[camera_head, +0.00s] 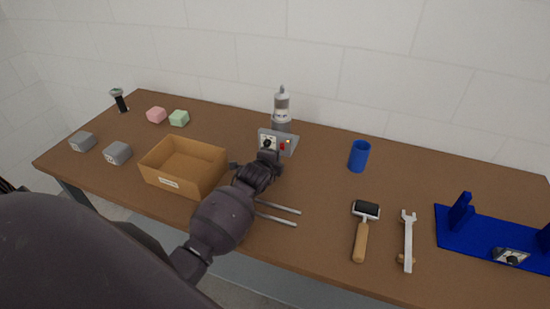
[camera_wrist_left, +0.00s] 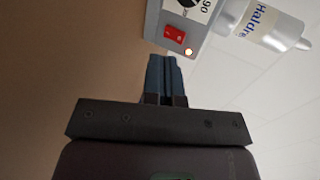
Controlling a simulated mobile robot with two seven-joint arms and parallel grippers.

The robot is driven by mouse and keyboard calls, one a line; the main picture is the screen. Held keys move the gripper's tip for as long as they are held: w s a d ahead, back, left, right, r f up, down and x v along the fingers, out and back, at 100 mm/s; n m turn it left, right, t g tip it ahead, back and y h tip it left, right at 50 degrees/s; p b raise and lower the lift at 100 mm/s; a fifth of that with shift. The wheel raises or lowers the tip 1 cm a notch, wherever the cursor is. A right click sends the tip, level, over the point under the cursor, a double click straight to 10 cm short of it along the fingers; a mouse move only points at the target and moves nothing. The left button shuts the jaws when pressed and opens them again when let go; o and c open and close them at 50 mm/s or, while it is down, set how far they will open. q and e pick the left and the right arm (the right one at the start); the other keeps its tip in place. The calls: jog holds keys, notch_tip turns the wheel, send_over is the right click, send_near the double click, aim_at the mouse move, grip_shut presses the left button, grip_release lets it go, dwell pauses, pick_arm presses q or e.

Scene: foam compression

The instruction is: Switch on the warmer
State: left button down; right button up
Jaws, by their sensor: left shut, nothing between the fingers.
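The warmer (camera_head: 290,146) is a grey box with a dial and a red switch, standing at the back middle of the table with a bottle (camera_head: 282,108) at its back. In the left wrist view, its red switch (camera_wrist_left: 174,34) sits beside a small round lamp (camera_wrist_left: 188,51) that glows orange-white. My left gripper (camera_head: 269,157) is shut and empty, just in front of the warmer's face. In the left wrist view its fingertips (camera_wrist_left: 161,57) are close to the switch; I cannot tell whether they touch the box. My right gripper is not in view.
A cardboard box (camera_head: 215,177) stands left of my left forearm, near two metal rods (camera_head: 278,206). A blue cup (camera_head: 359,156) stands right of the warmer. A roller (camera_head: 361,240), a wrench (camera_head: 408,235) and a blue stand (camera_head: 475,234) lie farther right. Grey, pink and green blocks are at left.

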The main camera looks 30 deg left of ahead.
pick_arm(q)
jog(key=s, duration=0.2)
jog(key=s+d, duration=0.1)
jog(key=s, duration=0.2)
jog(key=s+r, duration=0.1)
jog(key=s, duration=0.1)
jog(key=shift+s+d, duration=0.2)
jog(key=shift+d, duration=0.15)
jog(key=shift+s+d+r+b, duration=0.15)
jog(key=shift+s+b, duration=0.15)
jog(key=shift+s, duration=0.25)
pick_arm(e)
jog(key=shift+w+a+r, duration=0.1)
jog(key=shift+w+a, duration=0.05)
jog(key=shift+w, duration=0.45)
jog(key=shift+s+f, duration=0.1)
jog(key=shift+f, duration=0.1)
pick_arm(q)
jog(key=shift+s, duration=0.1)
